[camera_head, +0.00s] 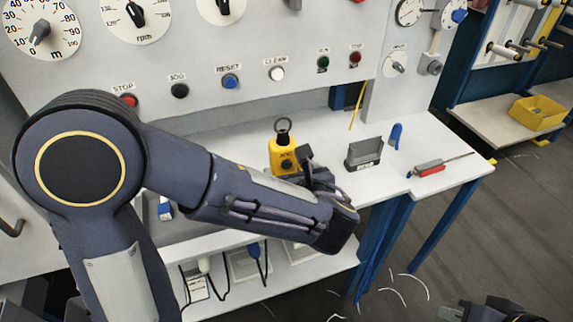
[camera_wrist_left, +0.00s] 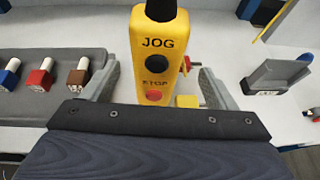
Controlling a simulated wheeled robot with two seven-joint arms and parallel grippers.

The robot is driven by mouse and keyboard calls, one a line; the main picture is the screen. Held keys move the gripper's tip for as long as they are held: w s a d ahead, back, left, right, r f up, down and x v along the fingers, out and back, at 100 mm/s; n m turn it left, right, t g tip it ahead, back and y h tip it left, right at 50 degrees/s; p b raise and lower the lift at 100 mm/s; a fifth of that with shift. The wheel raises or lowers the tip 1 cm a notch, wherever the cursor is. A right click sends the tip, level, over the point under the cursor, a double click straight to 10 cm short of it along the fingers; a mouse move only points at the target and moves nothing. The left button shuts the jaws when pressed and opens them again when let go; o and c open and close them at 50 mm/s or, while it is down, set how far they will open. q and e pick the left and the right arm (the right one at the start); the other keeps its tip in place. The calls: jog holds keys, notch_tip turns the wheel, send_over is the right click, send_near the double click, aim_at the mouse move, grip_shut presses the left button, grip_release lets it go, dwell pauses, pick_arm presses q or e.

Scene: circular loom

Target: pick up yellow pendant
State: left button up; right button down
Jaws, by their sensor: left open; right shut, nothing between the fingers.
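The yellow pendant (camera_head: 283,154) stands upright on the white table, with a black ring on top. In the left wrist view the pendant (camera_wrist_left: 158,52) shows a JOG label and a red STOP button. My left gripper (camera_head: 308,158) is at the pendant in the head view. In the left wrist view my left gripper (camera_wrist_left: 158,88) is open, with one finger on each side of the pendant; whether they touch it I cannot tell. My right gripper (camera_head: 480,312) shows only in part at the bottom right edge of the head view, away from the table.
A grey holder (camera_head: 364,152), a blue item (camera_head: 396,136) and a red-handled tool (camera_head: 428,168) lie to the right of the pendant. The control panel (camera_head: 300,95) rises behind. A yellow bin (camera_head: 537,112) sits on another bench.

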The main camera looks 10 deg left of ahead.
aim_at(286, 155)
pick_arm(q)
jog(key=shift+w+a+f, duration=0.25)
jog(key=shift+w+a, duration=0.1)
jog(key=shift+w, duration=0.05)
jog(key=x, duration=0.5)
jog(key=shift+s, duration=0.1)
pick_arm(e)
jog(key=shift+s+d+r, duration=0.1)
jog(key=shift+s+r, duration=0.1)
jog(key=shift+r, duration=0.05)
pick_arm(q)
jog(key=c, duration=1.3)
jog(key=shift+o, duration=0.2)
jog(key=shift+r+p, duration=0.3)
jog(key=shift+r, duration=0.15)
notch_tip(286, 155, up, 2)
jog(key=shift+r, duration=0.25)
jog(key=s+r, duration=0.2)
jog(key=s+d+r+p, duration=0.1)
jog(key=s+r, duration=0.1)
jog(key=r, duration=0.1)
jog(key=shift+s+d+r, duration=0.15)
jog(key=shift+r, duration=0.05)
jog(key=s+a+v, duration=0.1)
jog(key=a+v, duration=0.1)
jog(key=v, duration=0.8)
jog(key=shift+s, duration=0.15)
pick_arm(e)
jog(key=shift+r, duration=0.5)
